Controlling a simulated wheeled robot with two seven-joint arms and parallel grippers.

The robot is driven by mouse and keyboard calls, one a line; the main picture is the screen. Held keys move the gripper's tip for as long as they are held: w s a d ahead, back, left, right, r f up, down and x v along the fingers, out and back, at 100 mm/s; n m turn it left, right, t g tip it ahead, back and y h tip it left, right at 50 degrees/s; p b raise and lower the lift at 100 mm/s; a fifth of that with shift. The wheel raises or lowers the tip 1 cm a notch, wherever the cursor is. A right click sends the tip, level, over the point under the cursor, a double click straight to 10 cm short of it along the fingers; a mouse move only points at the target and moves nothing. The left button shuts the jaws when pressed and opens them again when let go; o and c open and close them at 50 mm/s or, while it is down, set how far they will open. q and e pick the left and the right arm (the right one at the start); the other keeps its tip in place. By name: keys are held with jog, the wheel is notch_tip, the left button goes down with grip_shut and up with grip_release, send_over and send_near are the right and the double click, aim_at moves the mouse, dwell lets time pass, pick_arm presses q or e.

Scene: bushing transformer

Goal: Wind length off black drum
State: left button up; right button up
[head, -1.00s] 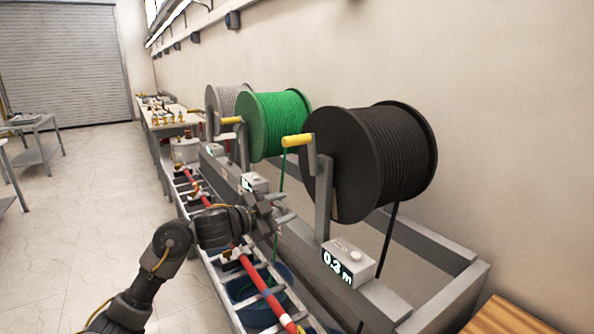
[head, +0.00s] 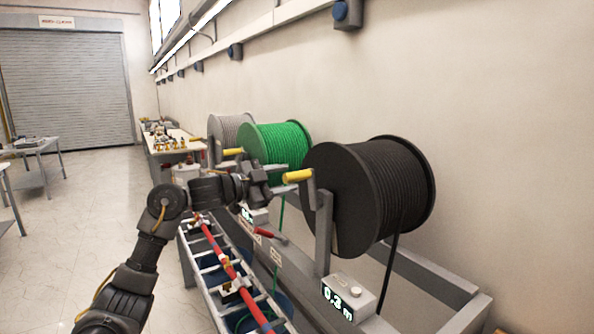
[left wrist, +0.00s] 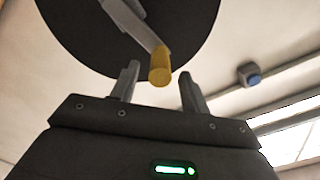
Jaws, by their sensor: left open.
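The black drum (head: 385,190) of dark line stands on its frame at the right of the head view. Its crank has a yellow handle (head: 298,176) on the left side. A counter box (head: 347,297) below it reads about 0.3 m. My left gripper (head: 277,188) is open and empty, just left of the yellow handle. In the left wrist view, the yellow handle (left wrist: 160,68) appears between and beyond the open fingertips (left wrist: 160,82), with the drum's dark face (left wrist: 80,25) behind. I cannot see the handle touching either finger. The right gripper is not in view.
A green drum (head: 280,145) and a grey drum (head: 230,126) stand farther along the frame.

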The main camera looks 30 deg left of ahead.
aim_at(297, 176)
pick_arm(q)
jog(key=shift+p+x, duration=0.65)
jog(key=shift+x, duration=1.6)
grip_shut()
